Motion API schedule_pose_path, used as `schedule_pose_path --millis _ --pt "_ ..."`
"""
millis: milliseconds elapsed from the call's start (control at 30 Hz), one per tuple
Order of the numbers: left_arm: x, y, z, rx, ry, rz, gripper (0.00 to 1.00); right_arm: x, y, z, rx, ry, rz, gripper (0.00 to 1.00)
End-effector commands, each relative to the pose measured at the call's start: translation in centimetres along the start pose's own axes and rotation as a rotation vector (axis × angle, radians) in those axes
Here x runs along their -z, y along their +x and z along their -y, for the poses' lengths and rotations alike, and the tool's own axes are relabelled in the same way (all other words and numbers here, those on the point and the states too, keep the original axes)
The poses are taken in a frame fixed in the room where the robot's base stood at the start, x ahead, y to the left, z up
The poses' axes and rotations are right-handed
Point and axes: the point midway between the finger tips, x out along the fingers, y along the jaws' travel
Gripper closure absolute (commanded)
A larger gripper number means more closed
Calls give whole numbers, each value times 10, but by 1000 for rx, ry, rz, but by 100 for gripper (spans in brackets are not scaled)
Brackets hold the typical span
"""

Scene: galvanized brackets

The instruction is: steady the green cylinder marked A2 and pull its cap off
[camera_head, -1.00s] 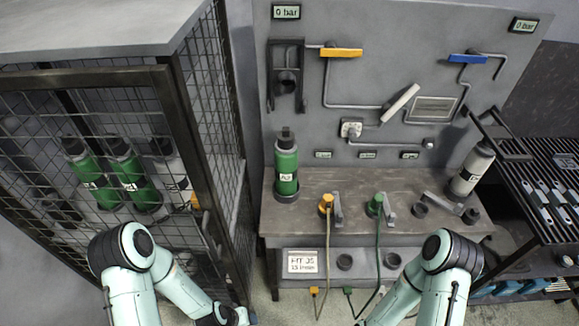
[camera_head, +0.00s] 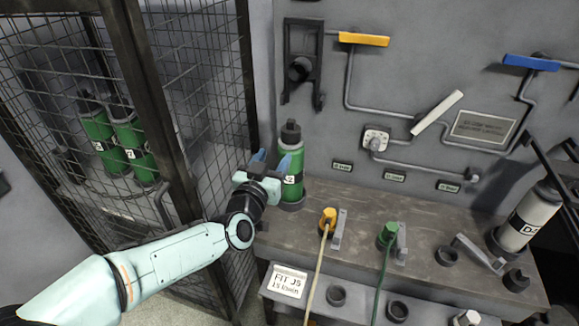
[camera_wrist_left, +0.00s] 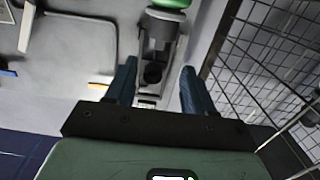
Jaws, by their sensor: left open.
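The green cylinder A2 (camera_head: 293,172) stands upright at the left end of the bench, its label partly hidden by my gripper. Its dark cap (camera_head: 291,132) is on top. My left gripper (camera_head: 271,160) is open, with blue fingers just left of and partly in front of the cylinder's upper body. My right gripper is out of view.
A mesh cage (camera_head: 205,100) with green cylinders (camera_head: 130,140) is close on the left. A black wall bracket (camera_head: 303,65) hangs above A2. Yellow (camera_head: 328,218) and green (camera_head: 388,235) hose connectors are on the bench to the right. A grey cylinder (camera_head: 535,215) stands far right.

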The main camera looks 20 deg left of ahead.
Motion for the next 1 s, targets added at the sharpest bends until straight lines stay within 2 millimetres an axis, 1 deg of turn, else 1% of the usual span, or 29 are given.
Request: schedule_pose_path --millis 33,100,167,267,700,800,1000 --pt "7 -2 1 3 1 -18 47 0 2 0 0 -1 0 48" --pt "13 -1 2 5 3 -30 47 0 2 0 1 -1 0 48" --pt "14 3 2 6 4 -32 47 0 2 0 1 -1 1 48" --pt "14 15 2 6 3 -30 47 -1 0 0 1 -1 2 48" --pt "16 99 2 5 3 -28 47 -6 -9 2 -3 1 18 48" --pt "17 113 2 6 3 -29 47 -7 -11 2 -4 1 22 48" --pt "16 129 2 5 3 -29 47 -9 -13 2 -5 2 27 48"
